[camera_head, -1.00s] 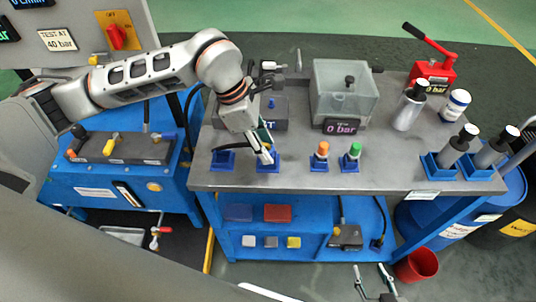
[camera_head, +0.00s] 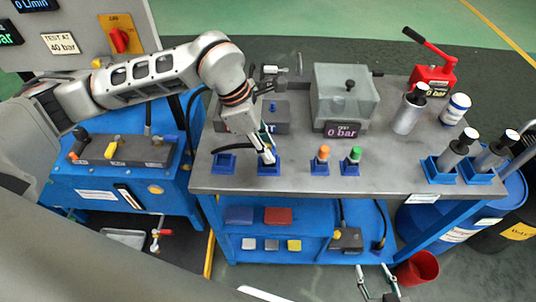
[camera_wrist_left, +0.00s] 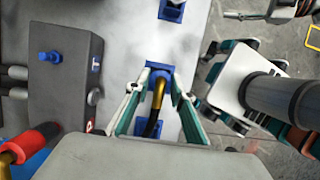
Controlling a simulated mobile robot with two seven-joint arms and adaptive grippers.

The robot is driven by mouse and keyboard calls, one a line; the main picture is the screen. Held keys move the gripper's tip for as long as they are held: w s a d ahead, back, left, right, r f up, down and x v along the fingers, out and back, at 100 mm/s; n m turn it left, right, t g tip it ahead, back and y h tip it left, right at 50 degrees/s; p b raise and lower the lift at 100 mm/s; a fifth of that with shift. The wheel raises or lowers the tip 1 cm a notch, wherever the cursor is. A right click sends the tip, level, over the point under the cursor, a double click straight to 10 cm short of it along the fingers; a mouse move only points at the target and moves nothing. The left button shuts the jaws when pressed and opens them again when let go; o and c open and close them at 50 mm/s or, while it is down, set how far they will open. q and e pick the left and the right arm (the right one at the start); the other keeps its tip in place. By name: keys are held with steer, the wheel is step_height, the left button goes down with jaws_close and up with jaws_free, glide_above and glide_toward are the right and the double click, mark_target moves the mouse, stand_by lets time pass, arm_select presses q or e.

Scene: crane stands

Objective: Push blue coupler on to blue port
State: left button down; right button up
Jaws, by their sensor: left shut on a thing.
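My left gripper (camera_head: 267,155) is at a blue holder (camera_head: 268,169) near the table's front edge, its fingers pointing down. In the left wrist view its two fingers (camera_wrist_left: 158,100) are shut on the blue coupler, whose brass body and black hose (camera_wrist_left: 155,108) show between them. Its tip is hidden, so I cannot tell whether it still sits in the holder. The blue port (camera_head: 272,105) stands up from a dark grey block behind the gripper; in the left wrist view the port (camera_wrist_left: 50,57) is at the left, with nothing on it. My right gripper (camera_head: 375,268) is open and empty at the bottom edge.
An orange coupler (camera_head: 322,154) and a green coupler (camera_head: 354,155) stand in holders to the right. An empty blue holder (camera_head: 223,165) is at the left. A clear box (camera_head: 345,92) stands right of the grey block (camera_head: 282,122). Bottles and a red pump (camera_head: 432,75) are further right.

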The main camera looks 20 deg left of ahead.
arm_select(q)
steer(key=shift+r+p, duration=1.1)
steer(key=shift+r, duration=0.9)
steer(key=shift+w+a+r, duration=0.1)
steer(key=shift+w+r, duration=0.2)
steer(key=shift+w, duration=0.1)
steer(key=w+a+r+p, duration=0.25)
steer(key=w+r, duration=0.25)
steer(key=w, duration=0.3)
steer(key=w+a+r+p, duration=0.1)
steer(key=w+r+p, duration=0.35)
steer(key=w, duration=0.35)
steer(key=f+b, duration=0.2)
steer(key=f, duration=0.1)
steer(key=f+b, duration=0.1)
steer(key=f, duration=0.1)
steer(key=shift+s+a+f, duration=0.2)
steer(key=shift+s, duration=0.2)
steer(key=shift+f+b, duration=0.4)
steer(key=shift+f, duration=0.15)
steer(key=shift+r, duration=0.1)
